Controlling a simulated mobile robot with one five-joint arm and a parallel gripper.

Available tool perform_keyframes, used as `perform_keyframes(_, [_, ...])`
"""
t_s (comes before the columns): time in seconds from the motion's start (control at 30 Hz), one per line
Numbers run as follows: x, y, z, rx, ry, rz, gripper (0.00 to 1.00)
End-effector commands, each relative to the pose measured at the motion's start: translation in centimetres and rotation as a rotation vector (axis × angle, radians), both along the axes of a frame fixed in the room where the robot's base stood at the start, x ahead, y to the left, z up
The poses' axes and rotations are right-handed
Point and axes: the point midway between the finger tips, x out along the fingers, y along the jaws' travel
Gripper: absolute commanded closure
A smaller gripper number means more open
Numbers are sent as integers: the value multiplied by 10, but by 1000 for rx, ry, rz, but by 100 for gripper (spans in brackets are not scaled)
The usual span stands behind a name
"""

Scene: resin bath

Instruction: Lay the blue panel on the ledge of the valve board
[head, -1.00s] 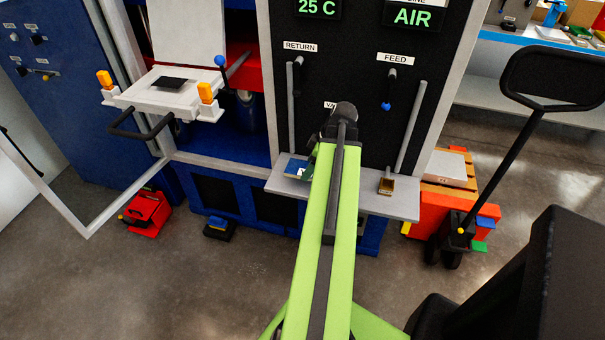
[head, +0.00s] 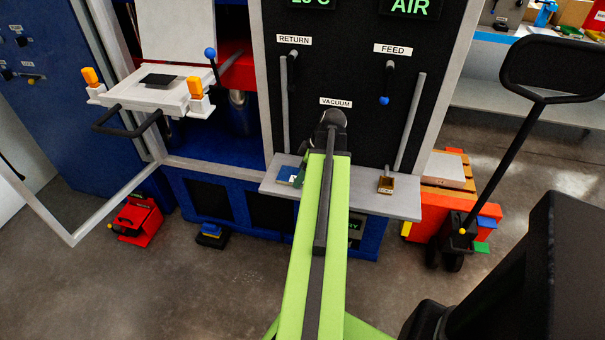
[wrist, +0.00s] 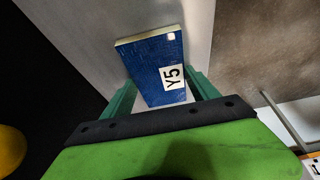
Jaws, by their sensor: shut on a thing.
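In the head view the panel (head: 286,174) shows over the left end of the grey ledge (head: 345,198) of the valve board (head: 350,65). My arm hides part of the panel and most of my gripper there. In the wrist view the pale ledge surface (wrist: 180,18) is behind the panel. I cannot tell whether the panel touches it.
A small brown block (head: 386,185) stands on the ledge to the right. The RETURN lever (head: 292,58) and FEED lever (head: 387,85) are above. A white platform (head: 150,92) with orange clips is at left. An orange cart (head: 430,215) is right of the ledge.

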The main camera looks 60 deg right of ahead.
Motion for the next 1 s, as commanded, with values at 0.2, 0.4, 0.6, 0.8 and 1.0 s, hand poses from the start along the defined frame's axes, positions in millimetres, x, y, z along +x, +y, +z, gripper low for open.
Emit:
perform_keyframes(0.2, [-1, -1, -1, 0, 0, -2, 10])
perform_keyframes(0.4, [-2, -1, -1, 0, 0, -3, 10])
perform_keyframes(0.6, [-2, -2, 5, 0, 0, -3, 10])
perform_keyframes(0.8, [-12, -5, 34, 0, 0, -4, 10])
perform_keyframes(1.0, [-28, -10, 79, 0, 0, -6, 10])
